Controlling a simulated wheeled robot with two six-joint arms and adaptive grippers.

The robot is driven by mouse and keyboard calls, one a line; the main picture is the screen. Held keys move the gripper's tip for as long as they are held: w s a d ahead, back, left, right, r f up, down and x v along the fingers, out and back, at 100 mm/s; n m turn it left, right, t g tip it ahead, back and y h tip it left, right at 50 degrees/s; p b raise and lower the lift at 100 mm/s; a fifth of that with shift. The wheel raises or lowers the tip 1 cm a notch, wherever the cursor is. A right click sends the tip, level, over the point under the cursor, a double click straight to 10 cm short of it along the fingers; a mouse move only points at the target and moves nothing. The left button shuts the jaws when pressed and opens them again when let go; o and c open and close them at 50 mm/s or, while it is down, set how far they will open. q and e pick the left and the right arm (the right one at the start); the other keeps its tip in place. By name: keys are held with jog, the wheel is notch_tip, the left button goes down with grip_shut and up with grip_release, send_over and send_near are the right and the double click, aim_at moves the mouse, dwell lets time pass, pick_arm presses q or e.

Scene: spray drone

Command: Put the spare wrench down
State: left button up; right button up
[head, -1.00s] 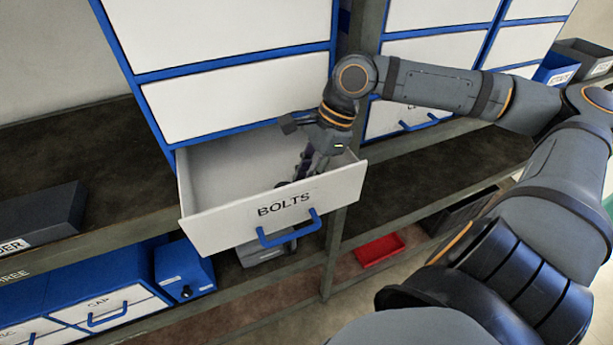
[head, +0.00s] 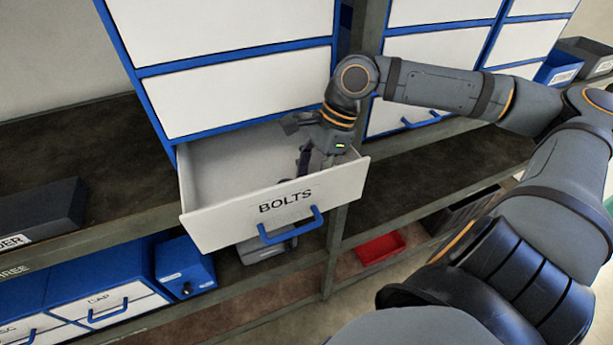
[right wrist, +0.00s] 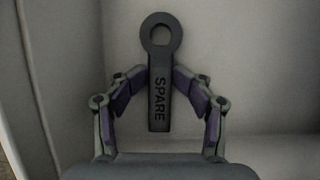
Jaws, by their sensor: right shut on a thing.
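The spare wrench (right wrist: 159,95) is a dark grey bar with a ring at its top end and the word SPARE along it, seen in the right wrist view. My right gripper (right wrist: 161,75) is shut on it, with the purple-padded fingers meeting its two sides below the ring. In the head view my right gripper (head: 312,168) reaches down inside the open white drawer marked BOLTS (head: 235,222), near its front right corner. The wrench is mostly hidden there by the gripper and the drawer front. My left gripper is not in view.
The drawer's white walls stand close around the gripper; its left part (head: 222,175) is bare. Closed drawers (head: 235,95) rise just behind. A blue handle (head: 291,228) sticks out in front. A red tray (head: 380,248) lies on the shelf below.

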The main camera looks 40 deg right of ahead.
jog(key=shift+d+r+p, duration=0.1)
jog(key=shift+r+p, duration=0.45)
jog(key=shift+w+d+r+b, duration=0.1)
jog(key=shift+w+d+b, duration=0.05)
jog(key=shift+b, duration=0.2)
jog(key=b+v, duration=0.1)
jog(key=v, duration=0.2)
jog(key=shift+r+b, duration=0.15)
jog(key=shift+b, duration=0.15)
jog(key=p+v, duration=0.1)
jog(key=v, duration=0.7)
jog(key=shift+r+p, duration=0.25)
jog(key=shift+p, duration=0.1)
jog(key=shift+d, duration=0.1)
